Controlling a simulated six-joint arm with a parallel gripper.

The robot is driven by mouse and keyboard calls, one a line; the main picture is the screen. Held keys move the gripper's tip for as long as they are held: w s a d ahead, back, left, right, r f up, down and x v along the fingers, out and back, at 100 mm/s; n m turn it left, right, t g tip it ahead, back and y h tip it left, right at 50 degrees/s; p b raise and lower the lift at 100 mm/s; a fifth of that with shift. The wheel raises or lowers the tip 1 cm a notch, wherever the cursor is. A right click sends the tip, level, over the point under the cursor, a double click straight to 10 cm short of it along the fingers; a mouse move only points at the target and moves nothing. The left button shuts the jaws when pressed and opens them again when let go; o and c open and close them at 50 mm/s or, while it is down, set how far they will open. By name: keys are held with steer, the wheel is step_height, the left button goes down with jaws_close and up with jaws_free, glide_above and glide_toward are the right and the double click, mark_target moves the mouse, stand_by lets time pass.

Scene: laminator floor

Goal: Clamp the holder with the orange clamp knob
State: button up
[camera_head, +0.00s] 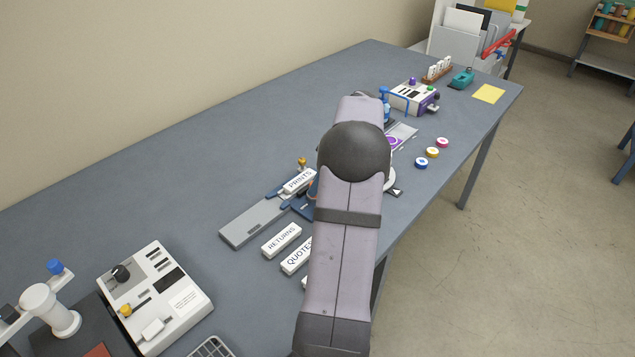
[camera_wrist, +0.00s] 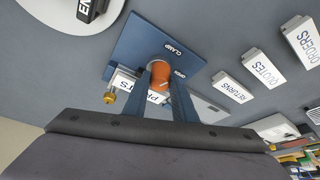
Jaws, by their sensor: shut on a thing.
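The orange clamp knob (camera_wrist: 160,72) stands on a dark blue plate (camera_wrist: 125,45) lettered CLAMP and OPEN in the wrist view. My gripper (camera_wrist: 158,92) has its two blue fingers on either side of the knob and is shut on it. A white block lettered PRINTS (camera_wrist: 124,84) lies beside the plate, partly behind the fingers. It also shows in the head view (camera_head: 299,181), between blue parts on a grey base (camera_head: 250,222). In the head view my arm hides the knob and my gripper.
White blocks lettered RETURNS (camera_head: 281,240) and QUOTES (camera_head: 296,257) lie close by. A brass knob (camera_head: 302,163) stands behind PRINTS. A white control box (camera_head: 160,300) sits at the lower left. Coloured round pieces (camera_head: 432,152) lie near the right edge. The table's back left is clear.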

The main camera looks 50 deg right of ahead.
steer(key=shift+d+n+g+y+p, duration=0.1)
steer(key=shift+n+g+y+p, duration=0.3)
steer(key=shift+n, duration=0.55)
steer(key=shift+n+g+y+p, duration=0.15)
steer(key=shift+n+p, duration=0.3)
steer(key=shift+n, duration=0.5)
steer(key=o, duration=1)
steer(key=shift+v, duration=3.6)
steer(key=shift+d, duration=0.1)
